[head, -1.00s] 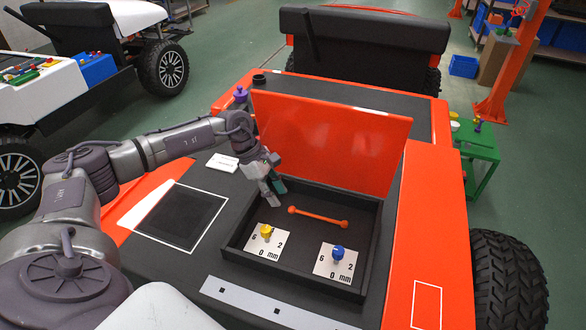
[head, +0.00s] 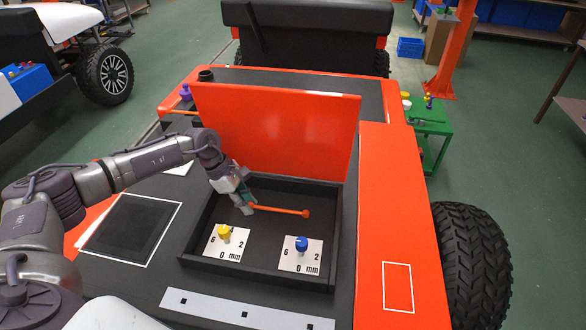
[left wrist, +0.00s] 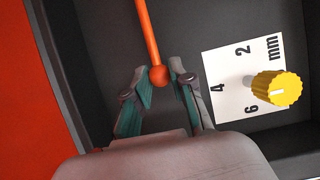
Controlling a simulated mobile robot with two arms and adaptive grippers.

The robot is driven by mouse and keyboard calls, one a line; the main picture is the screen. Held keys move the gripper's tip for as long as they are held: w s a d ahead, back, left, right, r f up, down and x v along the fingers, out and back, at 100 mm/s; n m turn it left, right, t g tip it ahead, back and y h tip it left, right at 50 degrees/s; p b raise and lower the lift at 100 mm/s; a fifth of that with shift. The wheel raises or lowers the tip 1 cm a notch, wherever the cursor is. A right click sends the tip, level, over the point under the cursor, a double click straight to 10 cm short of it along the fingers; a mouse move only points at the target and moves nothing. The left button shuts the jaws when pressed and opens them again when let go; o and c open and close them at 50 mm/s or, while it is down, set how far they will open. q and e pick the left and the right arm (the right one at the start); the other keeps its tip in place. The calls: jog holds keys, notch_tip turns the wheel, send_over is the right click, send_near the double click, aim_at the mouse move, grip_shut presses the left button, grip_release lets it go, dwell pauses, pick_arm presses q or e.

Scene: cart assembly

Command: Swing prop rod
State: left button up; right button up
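The orange prop rod (head: 280,210) lies low in the black open compartment (head: 200,243), with a ball at its right end. The raised orange lid (head: 280,125) stands behind it. My left gripper (head: 244,202) is at the rod's left end and hides that end in the head view. In the left wrist view my left gripper's fingertips (left wrist: 158,70) are on either side of the rod's ball end (left wrist: 159,76), with small gaps beside the ball. The fingers look open. My right gripper is not in view.
A yellow knob (head: 223,233) and a blue knob (head: 302,243) stand on white dial plates in the front of the compartment. The compartment walls rise around the rod. A green stand (head: 430,120) is beyond the cart at the right.

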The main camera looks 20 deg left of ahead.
pick_arm(q)
jog(key=shift+c, duration=0.9)
jog(key=shift+r, duration=0.15)
jog(key=shift+d+r+p, duration=0.1)
jog(key=shift+r+p, duration=0.3)
jog(key=shift+r, duration=0.05)
jog(key=shift+d+r+p, duration=0.15)
jog(key=shift+r+p, duration=0.4)
jog(key=shift+r, duration=0.35)
jog(key=shift+w+d+r+p, duration=0.15)
jog(key=shift+r+p, duration=0.25)
jog(key=shift+r, duration=0.45)
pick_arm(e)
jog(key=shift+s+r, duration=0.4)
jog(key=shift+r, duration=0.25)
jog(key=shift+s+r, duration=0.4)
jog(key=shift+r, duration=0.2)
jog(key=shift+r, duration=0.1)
